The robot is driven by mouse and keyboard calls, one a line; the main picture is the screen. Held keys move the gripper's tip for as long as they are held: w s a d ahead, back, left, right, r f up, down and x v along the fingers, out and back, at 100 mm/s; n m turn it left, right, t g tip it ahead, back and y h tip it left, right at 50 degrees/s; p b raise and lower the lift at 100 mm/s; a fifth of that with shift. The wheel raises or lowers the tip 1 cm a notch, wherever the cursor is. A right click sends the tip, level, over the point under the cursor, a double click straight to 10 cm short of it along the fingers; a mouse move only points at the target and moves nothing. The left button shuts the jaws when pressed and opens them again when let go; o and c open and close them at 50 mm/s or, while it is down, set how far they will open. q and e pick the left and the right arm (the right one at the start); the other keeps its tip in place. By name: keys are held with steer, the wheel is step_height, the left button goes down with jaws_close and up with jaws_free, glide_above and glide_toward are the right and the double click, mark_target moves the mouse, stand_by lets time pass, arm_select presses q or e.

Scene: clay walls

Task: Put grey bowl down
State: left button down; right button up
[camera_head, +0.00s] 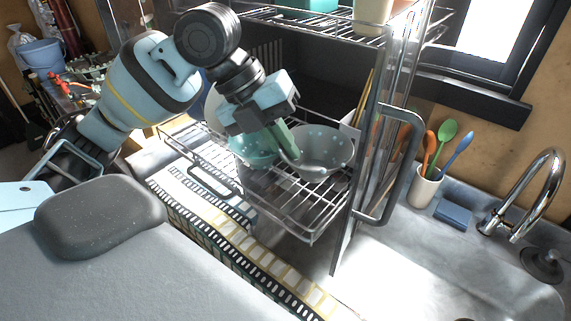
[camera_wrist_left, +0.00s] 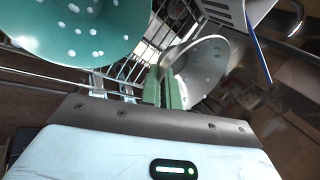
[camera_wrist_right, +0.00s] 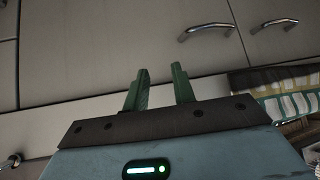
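The grey bowl (camera_head: 328,147) with white dots is at the wire dish rack, right of a teal dotted bowl (camera_head: 250,148). My left gripper (camera_head: 285,146) reaches down to the grey bowl's left rim. In the left wrist view its green fingers (camera_wrist_left: 163,88) are close together at the edge of the grey bowl (camera_wrist_left: 200,72), and they look closed on the rim. The teal bowl (camera_wrist_left: 80,25) fills the upper left there. I cannot tell whether the grey bowl's base touches the rack wires. My right gripper (camera_wrist_right: 160,88) is open and empty, facing cabinet fronts.
The pulled-out wire rack (camera_head: 310,232) stands beside a clear door with a grey handle (camera_head: 412,165). A utensil cup (camera_head: 425,187), blue sponge (camera_head: 453,214) and tap (camera_head: 540,185) are to the right. A striped mat (camera_head: 230,230) lies in front.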

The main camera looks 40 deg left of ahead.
mark_target(300, 190)
arm_select(q)
steer(key=shift+f+b, duration=0.3)
steer(key=shift+f, duration=1.9)
steer(key=shift+f, duration=0.1)
steer(key=c, duration=1.9)
jaws_free()
steer(key=shift+v, duration=3.85)
steer(key=shift+d, duration=0.1)
